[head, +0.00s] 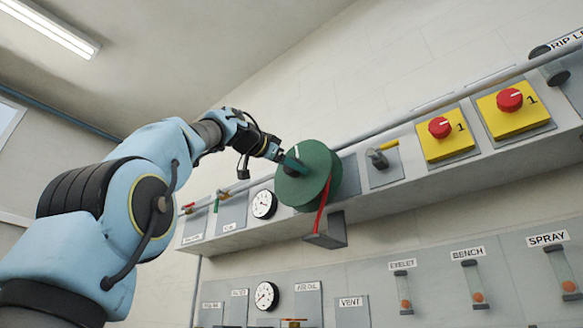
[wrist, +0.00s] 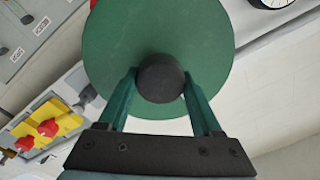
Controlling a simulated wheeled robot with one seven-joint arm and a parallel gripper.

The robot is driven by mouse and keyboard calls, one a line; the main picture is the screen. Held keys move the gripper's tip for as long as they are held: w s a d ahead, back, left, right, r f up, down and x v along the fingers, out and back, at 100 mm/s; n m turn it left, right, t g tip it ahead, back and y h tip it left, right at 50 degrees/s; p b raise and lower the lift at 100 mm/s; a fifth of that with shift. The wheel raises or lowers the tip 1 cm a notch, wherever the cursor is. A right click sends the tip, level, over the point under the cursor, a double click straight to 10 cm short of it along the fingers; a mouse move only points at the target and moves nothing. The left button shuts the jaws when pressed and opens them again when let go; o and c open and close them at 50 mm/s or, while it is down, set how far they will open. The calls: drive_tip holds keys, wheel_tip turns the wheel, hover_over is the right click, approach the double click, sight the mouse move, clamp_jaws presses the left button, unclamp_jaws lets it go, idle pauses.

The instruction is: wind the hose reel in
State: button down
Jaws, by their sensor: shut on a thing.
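The hose reel (head: 317,179) is a green drum on the wall-mounted shelf panel, with a red hose (head: 322,206) hanging from its right side to a grey bracket below. In the wrist view the reel's green face (wrist: 215,45) fills the upper middle, with a dark round knob (wrist: 161,78) in front of it. My gripper (head: 290,163) is at the reel's face. In the wrist view my gripper's green fingers (wrist: 160,88) stand on either side of the knob and are shut on it. The knob is hidden behind the fingers in the head view.
A grey pipe (head: 430,109) runs along the panel. Below are labelled flow tubes (head: 404,290).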

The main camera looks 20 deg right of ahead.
idle(0.3)
drive_tip(key=shift+c, duration=0.3)
unclamp_jaws()
drive_tip(key=b+v, duration=0.4)
drive_tip(key=v, duration=0.7)
drive_tip(key=shift+b, duration=0.35)
drive_tip(key=shift+w+d, duration=0.1)
